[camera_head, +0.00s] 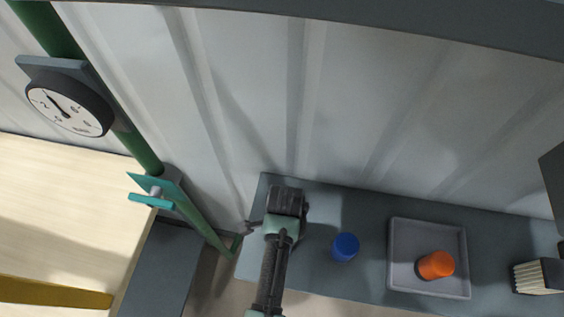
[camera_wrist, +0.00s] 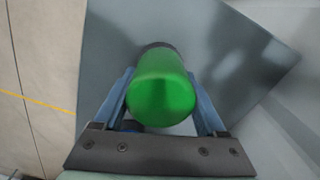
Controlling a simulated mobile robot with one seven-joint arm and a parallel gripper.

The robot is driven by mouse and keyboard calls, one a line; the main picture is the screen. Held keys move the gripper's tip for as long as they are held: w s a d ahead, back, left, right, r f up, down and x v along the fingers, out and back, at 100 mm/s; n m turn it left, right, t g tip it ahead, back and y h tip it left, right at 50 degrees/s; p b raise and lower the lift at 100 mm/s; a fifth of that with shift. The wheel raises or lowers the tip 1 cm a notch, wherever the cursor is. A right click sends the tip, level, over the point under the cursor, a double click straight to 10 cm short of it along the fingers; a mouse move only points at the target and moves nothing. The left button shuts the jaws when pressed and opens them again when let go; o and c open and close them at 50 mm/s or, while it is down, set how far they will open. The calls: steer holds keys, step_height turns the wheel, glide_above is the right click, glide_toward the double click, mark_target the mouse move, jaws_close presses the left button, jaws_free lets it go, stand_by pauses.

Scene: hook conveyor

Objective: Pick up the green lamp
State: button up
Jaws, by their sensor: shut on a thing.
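The green lamp (camera_wrist: 161,88) is a rounded green body with a dark collar at its far end. In the wrist view it sits between the two blue fingers of my gripper (camera_wrist: 162,108), which are shut on it. In the head view my gripper (camera_head: 287,200) is over the left end of the dark grey bench, and it hides the lamp there. I cannot tell whether the lamp touches the bench.
The dark grey bench (camera_head: 330,215) carries a blue cylinder (camera_head: 345,246) right of my gripper, then a grey tray (camera_head: 398,240) holding an orange piece (camera_head: 436,265). A ribbed wall stands behind. A green pipe with a dial gauge (camera_head: 70,105) and a light wooden surface (camera_head: 60,200) are left.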

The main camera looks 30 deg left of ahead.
steer(key=c, duration=0.4)
steer(key=shift+r, duration=0.1)
